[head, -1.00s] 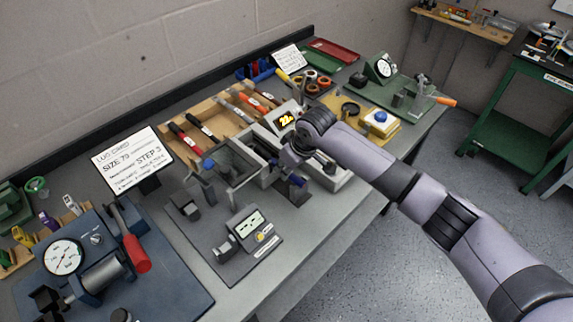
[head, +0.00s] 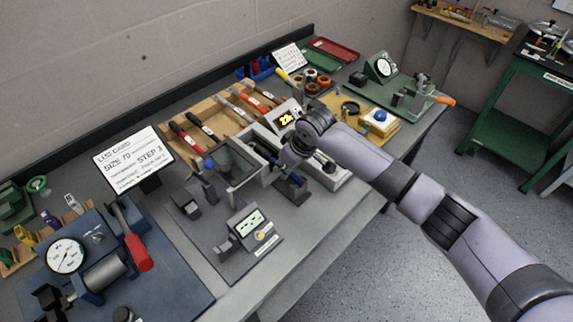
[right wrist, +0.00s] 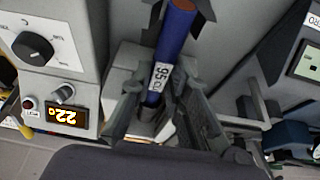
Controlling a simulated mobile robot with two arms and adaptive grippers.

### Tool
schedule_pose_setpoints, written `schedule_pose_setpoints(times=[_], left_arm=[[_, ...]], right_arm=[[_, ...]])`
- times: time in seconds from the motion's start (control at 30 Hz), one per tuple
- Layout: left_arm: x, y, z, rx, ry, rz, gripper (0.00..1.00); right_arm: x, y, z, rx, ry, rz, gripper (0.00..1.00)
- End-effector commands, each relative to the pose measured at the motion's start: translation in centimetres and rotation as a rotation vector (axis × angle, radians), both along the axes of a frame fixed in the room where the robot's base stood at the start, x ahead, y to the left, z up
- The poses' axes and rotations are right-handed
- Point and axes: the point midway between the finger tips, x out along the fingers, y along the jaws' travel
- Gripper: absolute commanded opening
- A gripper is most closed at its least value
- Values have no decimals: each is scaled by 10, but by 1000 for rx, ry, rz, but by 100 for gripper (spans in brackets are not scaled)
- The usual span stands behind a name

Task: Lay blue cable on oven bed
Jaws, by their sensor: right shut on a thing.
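The blue cable (right wrist: 174,38) shows in the right wrist view as a thick blue length with a white "95" label. My right gripper (right wrist: 156,108) has its grey fingers on both sides of the cable and is shut on it. The cable's lower end, between the fingers, is partly hidden. The oven (right wrist: 50,50), with a dial and a lit "22" display, stands close beside the gripper. In the head view the oven (head: 285,116) is partly covered by my right arm, which hides the gripper and most of the bed. I cannot tell whether the cable touches the bed. My left gripper is not in view.
A grey station with a small screen (head: 247,222) stands in front of the oven. A blue press with a gauge (head: 66,256) is at lower left. Red-handled tools (head: 188,140) lie on a wooden rack behind.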

Motion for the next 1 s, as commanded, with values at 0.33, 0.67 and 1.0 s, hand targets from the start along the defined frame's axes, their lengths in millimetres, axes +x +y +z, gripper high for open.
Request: schedule_pose_setpoints(times=[0.33, 0.67, 1.0], left_arm=[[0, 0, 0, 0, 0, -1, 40], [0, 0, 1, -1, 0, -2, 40], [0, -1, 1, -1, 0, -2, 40]], right_arm=[[0, 0, 0, 1, -1, 0, 0], [0, 0, -3, 1, -1, 0, 0], [0, 0, -6, 0, 0, 0, 26]])
